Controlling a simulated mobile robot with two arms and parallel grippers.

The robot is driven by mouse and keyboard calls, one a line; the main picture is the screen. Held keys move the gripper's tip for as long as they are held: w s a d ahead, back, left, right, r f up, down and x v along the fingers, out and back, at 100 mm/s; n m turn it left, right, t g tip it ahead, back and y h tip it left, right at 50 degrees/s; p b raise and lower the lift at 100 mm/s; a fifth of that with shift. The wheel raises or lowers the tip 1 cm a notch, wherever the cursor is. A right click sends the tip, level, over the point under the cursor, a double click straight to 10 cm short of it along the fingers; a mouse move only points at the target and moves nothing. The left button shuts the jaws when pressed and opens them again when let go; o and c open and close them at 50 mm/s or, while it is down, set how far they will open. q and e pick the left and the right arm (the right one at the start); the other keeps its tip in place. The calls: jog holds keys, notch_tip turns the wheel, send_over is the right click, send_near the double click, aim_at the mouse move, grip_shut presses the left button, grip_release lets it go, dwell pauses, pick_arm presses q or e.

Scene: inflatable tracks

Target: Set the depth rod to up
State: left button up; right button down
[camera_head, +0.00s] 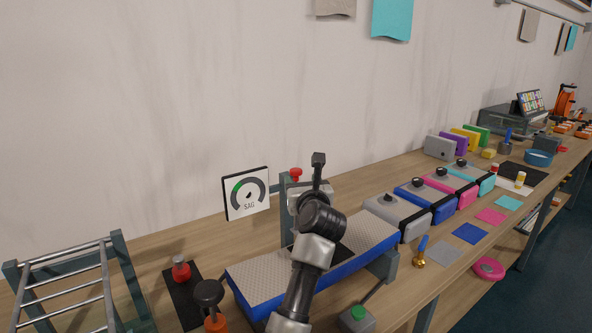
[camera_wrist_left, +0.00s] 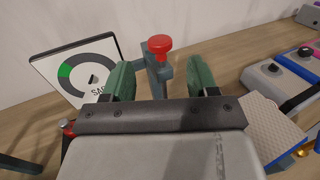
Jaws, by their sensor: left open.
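A red knob (camera_head: 296,174), which looks like the top of the depth rod, sits on a grey-green post (camera_head: 285,210) behind the padded track. In the left wrist view the red knob (camera_wrist_left: 160,46) shows beyond and between my fingertips, not touching either. My left gripper (camera_head: 318,172) is just right of the knob in the head view. In the wrist view its two green fingers (camera_wrist_left: 158,80) are apart with nothing between them. A gauge (camera_head: 246,193) marked SAG stands left of the post. The lower rod is hidden. My right gripper is not in view.
A blue-sided padded track (camera_head: 262,279) lies under my arm. Another red knob (camera_head: 181,268) on a black mat, a dark round-topped orange handle (camera_head: 209,296) and a metal rack (camera_head: 65,287) are at left. Several coloured boxes (camera_head: 425,195) stand at right. The wall is close behind.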

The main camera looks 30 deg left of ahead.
aim_at(297, 174)
pick_arm(q)
jog(key=p+x, duration=0.1)
jog(key=x, duration=0.6)
jog(key=shift+w+a+f, duration=0.1)
jog(key=shift+a, duration=0.05)
jog(key=shift+c, duration=0.2)
grip_shut()
